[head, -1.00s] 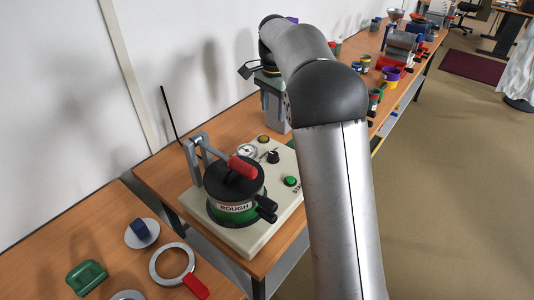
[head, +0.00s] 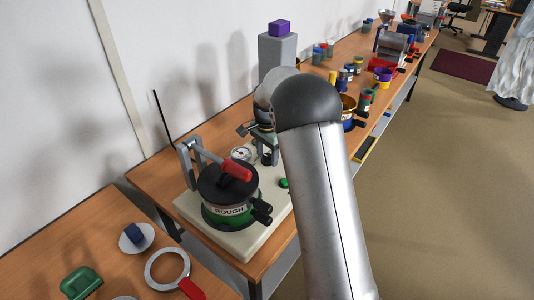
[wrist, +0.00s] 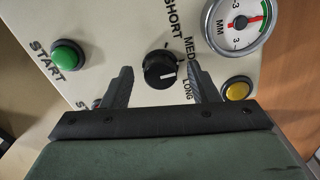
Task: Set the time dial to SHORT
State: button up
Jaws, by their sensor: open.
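The time dial (wrist: 159,70) is a black round knob with a white pointer mark, on the cream panel. Its mark points to the right and slightly down in the wrist view, toward the LONG label (wrist: 187,89). The MED label (wrist: 190,46) and SHORT label (wrist: 175,16) lie further up around it. My gripper (wrist: 161,73) is open, with one finger on each side of the dial and a visible gap on both sides. In the head view my arm partly hides the panel and gripper.
A green START button (wrist: 67,55), a yellow button (wrist: 237,91) and a gauge (wrist: 238,22) flank the dial. The black-lidded ROUGH pot (head: 229,190) with a red-handled lever stands on the same machine (head: 247,243). A grey block with a purple top (head: 278,55) stands behind.

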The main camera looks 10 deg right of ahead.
jog(key=shift+f, duration=0.1)
jog(key=c, duration=1)
jog(key=shift+o, duration=0.2)
jog(key=shift+n, duration=0.3)
jog(key=n, duration=0.5)
jog(key=shift+n, duration=0.3)
jog(key=n, duration=0.5)
jog(key=shift+n, duration=0.3)
jog(key=o, duration=1)
jog(key=shift+c, duration=0.2)
